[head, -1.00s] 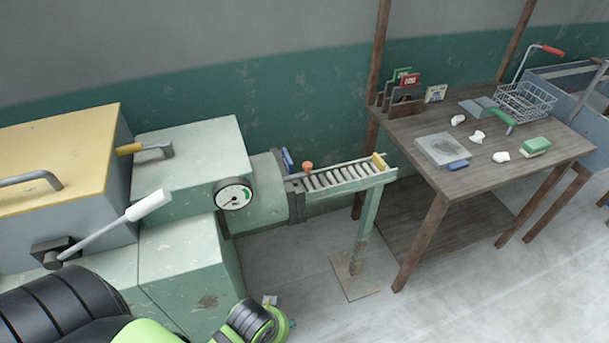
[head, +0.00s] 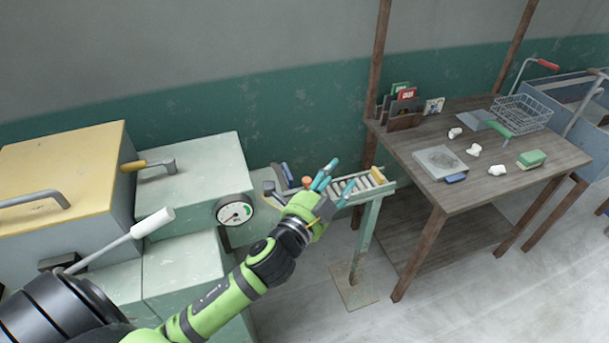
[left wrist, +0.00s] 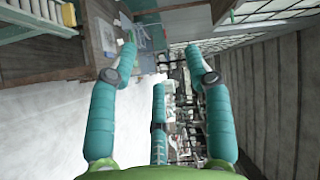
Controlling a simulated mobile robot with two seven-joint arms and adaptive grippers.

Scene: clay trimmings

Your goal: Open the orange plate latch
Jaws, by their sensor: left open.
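The orange latch knob (head: 307,182) stands at the machine's outlet end, by the start of the roller track (head: 357,187). My left gripper (head: 335,178) is open, with teal fingers spread, and shows in front of the rollers, just right of the knob in the head view. I cannot tell whether a finger touches the knob. The hand hides part of the outlet plate and the near rollers. The left wrist view shows the open, empty fingers (left wrist: 160,85); the knob is not seen there. My right gripper is not in view.
The pale green machine (head: 190,170) has a gauge (head: 234,211) and a white-handled lever (head: 152,222). A wooden table (head: 480,195) on the right holds a wire basket (head: 522,113), a green-topped sponge (head: 531,158) and white lumps. The floor ahead is clear.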

